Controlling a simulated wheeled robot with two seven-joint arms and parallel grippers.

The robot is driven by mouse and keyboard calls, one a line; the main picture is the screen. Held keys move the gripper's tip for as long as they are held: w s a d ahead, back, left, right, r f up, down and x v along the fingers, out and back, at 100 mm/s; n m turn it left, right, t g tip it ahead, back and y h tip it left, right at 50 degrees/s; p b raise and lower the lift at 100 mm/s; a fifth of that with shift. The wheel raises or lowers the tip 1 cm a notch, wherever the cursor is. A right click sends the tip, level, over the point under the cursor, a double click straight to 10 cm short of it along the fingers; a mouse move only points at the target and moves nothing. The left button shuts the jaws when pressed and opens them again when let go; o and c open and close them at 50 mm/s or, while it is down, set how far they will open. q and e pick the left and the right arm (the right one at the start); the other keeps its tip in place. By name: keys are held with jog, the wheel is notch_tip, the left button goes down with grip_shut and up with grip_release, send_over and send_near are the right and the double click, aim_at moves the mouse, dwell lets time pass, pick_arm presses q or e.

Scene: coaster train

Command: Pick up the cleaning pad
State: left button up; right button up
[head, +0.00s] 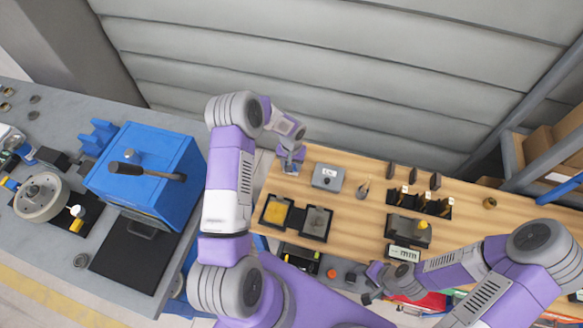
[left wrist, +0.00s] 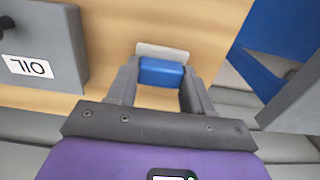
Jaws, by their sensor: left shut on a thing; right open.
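The cleaning pad (left wrist: 161,72), a small blue block with a pale grey plate beyond it, is between the fingers of my left gripper (left wrist: 155,88) in the left wrist view. The fingers are shut on its blue part. In the head view my left gripper (head: 291,166) is over the far left corner of the wooden table (head: 345,219); the pad is mostly hidden there. I cannot tell whether the pad touches the tabletop. My right gripper (head: 369,286) is open near the table's front edge, apart from the pad.
A grey box marked OIL (head: 328,177) stands just right of my left gripper. A black two-part tray (head: 296,218) and a black rack (head: 425,205) sit on the table. A blue machine (head: 150,175) stands on the grey bench at left. Shelving is at the right.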

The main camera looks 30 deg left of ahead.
pick_arm(q)
jog(key=shift+c, duration=0.5)
jog(key=shift+w+r, duration=0.1)
jog(key=shift+r, duration=0.15)
notch_tip(320, 180, up, 10)
jog(key=b, duration=0.1)
jog(key=shift+f, duration=0.25)
